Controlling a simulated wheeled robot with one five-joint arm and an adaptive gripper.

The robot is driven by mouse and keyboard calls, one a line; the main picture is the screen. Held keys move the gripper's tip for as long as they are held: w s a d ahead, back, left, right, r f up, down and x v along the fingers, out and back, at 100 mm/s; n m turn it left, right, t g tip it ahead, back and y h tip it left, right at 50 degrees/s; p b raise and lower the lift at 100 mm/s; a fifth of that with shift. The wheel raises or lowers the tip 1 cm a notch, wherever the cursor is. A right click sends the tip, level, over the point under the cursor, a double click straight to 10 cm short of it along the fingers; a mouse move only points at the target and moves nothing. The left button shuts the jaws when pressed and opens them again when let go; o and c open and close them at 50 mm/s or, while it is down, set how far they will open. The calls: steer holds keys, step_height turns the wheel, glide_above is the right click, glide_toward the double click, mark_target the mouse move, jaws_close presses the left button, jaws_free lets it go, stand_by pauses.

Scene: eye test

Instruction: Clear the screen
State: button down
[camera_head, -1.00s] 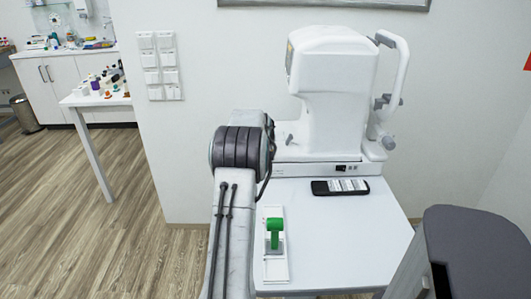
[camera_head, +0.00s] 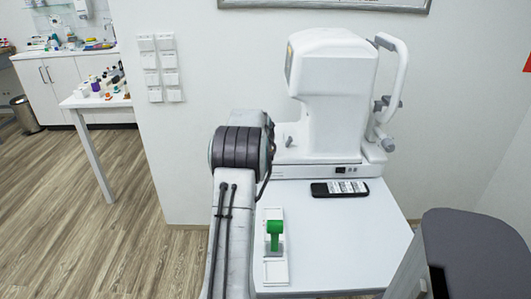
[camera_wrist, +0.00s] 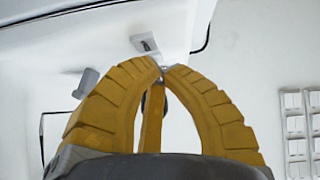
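The white eye test machine (camera_head: 335,85) stands at the back of the white table. No screen face can be made out on it; a small dark window (camera_head: 290,55) shows at its upper left edge. A small grey knob (camera_head: 290,142) stands on its base. White machine-like surfaces with small grey parts lie beyond the tips. In the head view my arm hides the gripper.
A black device with white keys (camera_head: 340,188) lies before the machine. A grey chair (camera_head: 470,240) stands at the right. Wall switches (camera_head: 160,68) are at the left.

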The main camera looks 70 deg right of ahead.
steer(key=shift+r, duration=0.15)
steer(key=shift+w+a+r+p, duration=0.1)
steer(key=shift+w+r+p, duration=0.1)
steer(key=shift+r+p, duration=0.9)
steer(key=shift+w+r+p, duration=0.15)
steer(key=shift+r+p, duration=0.5)
steer(key=shift+r, duration=0.75)
steer(key=shift+f, duration=0.1)
